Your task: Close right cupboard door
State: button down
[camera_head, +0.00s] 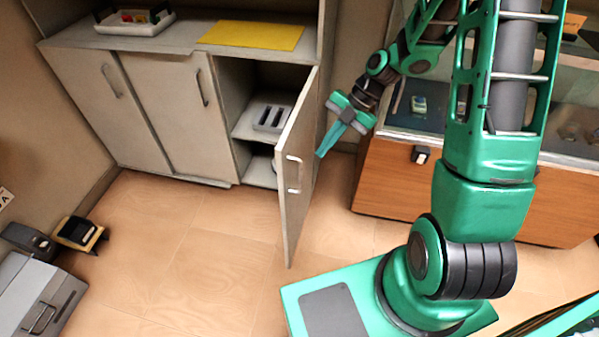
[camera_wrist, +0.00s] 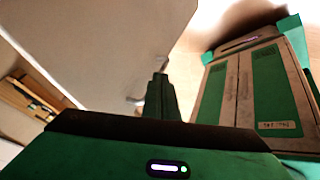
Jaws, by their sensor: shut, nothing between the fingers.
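The right cupboard door (camera_head: 297,150) stands wide open, swung out toward me from its hinge on the right side of the cupboard. Its outer face, with a light handle (camera_head: 293,174), faces right. My gripper (camera_head: 321,154) is shut and empty, just right of that outer face, pointing down and left. In the wrist view, the closed fingers (camera_wrist: 161,88) show beside a broad pale panel (camera_wrist: 110,40), which appears to be the door. I cannot tell whether they touch it.
The open compartment holds a grey slotted item (camera_head: 270,116) on a shelf. Two shut doors (camera_head: 130,105) are to the left. A yellow sheet (camera_head: 252,36) and a tray (camera_head: 135,29) lie on top. A wooden display case (camera_head: 455,190) stands right. The floor (camera_head: 195,235) before the cupboard is clear.

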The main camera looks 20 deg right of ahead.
jog(key=a+f+n, duration=0.1)
jog(key=a+n, duration=0.1)
send_near(290, 185)
jog(key=shift+y, duration=0.3)
jog(key=x, duration=0.4)
jog(key=shift+s, duration=0.3)
jog(key=shift+f, duration=0.15)
jog(key=shift+w+m, duration=0.1)
jog(key=shift+m, duration=0.2)
